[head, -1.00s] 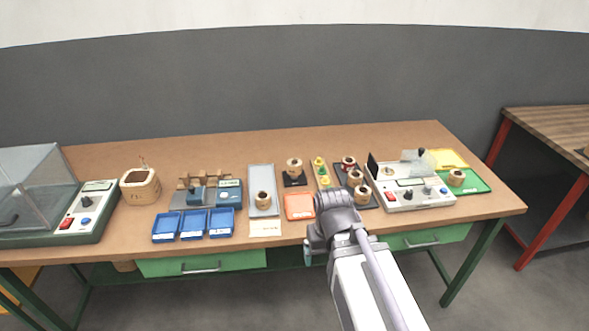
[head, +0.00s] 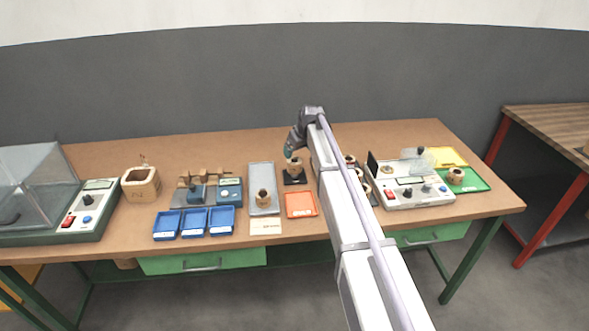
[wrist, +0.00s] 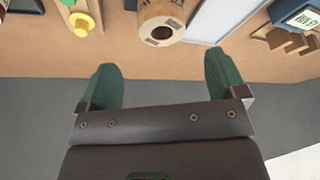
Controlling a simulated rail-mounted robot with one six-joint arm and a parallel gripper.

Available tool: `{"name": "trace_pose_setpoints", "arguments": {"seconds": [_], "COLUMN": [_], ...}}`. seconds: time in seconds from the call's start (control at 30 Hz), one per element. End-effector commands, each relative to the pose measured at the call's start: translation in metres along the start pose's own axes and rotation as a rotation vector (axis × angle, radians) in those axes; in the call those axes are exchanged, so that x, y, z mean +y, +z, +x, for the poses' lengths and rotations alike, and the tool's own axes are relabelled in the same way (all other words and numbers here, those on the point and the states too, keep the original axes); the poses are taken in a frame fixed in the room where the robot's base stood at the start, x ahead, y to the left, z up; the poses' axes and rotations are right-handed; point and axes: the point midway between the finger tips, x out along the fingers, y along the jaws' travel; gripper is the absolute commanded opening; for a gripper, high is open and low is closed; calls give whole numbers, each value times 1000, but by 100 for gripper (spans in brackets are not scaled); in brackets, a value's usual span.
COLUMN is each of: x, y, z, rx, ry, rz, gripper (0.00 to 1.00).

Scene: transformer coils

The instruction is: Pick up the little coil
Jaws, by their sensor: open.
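A little tan coil (head: 294,165) stands on a black square base right of the grey tray. It shows in the wrist view as a tan coil (wrist: 160,22) with a dark bore, just beyond the gap between the fingers. My gripper (wrist: 163,78) is open, its two green fingers apart and empty. In the head view my gripper (head: 290,151) is close to this coil, partly in front of it. Another little coil (head: 263,196) stands on the grey tray (head: 262,174), and one (head: 456,174) on the green tray.
Blue bins (head: 194,223), an orange tray (head: 300,205) and a tester with knobs (head: 415,190) stand nearby. Yellow pegs (wrist: 81,21) are beside the coil in the wrist view. My arm hides part of the dark coil tray.

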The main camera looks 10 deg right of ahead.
Motion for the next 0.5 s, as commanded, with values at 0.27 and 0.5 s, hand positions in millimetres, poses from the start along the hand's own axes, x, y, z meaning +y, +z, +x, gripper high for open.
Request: {"name": "trace_pose_setpoints", "arguments": {"seconds": [0.27,0.5], "x": [0,-2], "y": [2,6], "z": [41,77], "rx": [-1,-2], "ry": [0,0], "rz": [1,2], "gripper": [90,90]}}
